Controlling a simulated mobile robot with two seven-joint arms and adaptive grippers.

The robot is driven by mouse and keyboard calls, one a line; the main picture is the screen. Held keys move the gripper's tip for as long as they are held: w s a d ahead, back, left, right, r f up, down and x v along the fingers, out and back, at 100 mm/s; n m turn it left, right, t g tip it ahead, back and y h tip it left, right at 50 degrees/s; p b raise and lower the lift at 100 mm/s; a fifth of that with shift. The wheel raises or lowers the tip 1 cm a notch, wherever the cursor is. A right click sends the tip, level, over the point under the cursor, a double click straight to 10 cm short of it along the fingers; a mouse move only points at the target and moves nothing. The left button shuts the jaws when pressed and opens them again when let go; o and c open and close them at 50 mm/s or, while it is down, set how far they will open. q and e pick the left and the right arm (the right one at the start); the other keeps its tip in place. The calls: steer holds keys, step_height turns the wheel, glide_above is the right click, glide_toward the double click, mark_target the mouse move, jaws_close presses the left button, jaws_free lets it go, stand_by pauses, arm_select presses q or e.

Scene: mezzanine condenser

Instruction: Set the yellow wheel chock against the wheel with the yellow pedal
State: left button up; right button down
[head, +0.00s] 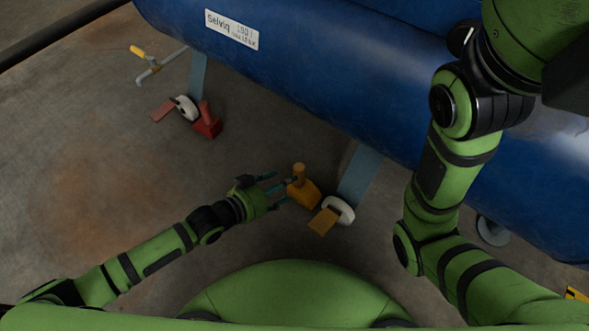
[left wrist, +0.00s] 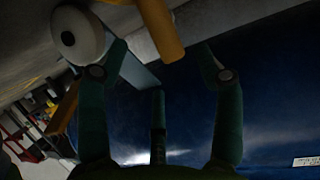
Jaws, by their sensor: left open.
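The yellow wheel chock (head: 305,192) stands on the floor with its upright post handle. It is just left of a white wheel (head: 342,208) with a yellow pedal (head: 323,222); a close gap or touch cannot be told. My left gripper (head: 284,182) is open, its fingertips close to the chock's left side. In the left wrist view, the yellow post (left wrist: 158,28) shows at the top, between and beyond the open fingers. The wheel (left wrist: 80,35) is at upper left there, with the pedal (left wrist: 63,110) partly behind a finger. My right gripper is not seen.
A blue tank (head: 300,70) on grey legs overhangs the floor. Farther left are a red chock (head: 208,127) and a white wheel (head: 186,107) with a red pedal (head: 162,112). A yellow-handled valve pipe (head: 150,70) stands behind. The floor at left is clear.

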arm_select(q)
steer(key=p+v, duration=0.1)
steer(key=v, duration=0.3)
steer(key=shift+s+a+p, duration=0.1)
steer(key=shift+p, duration=0.2)
steer(key=shift+r, duration=0.15)
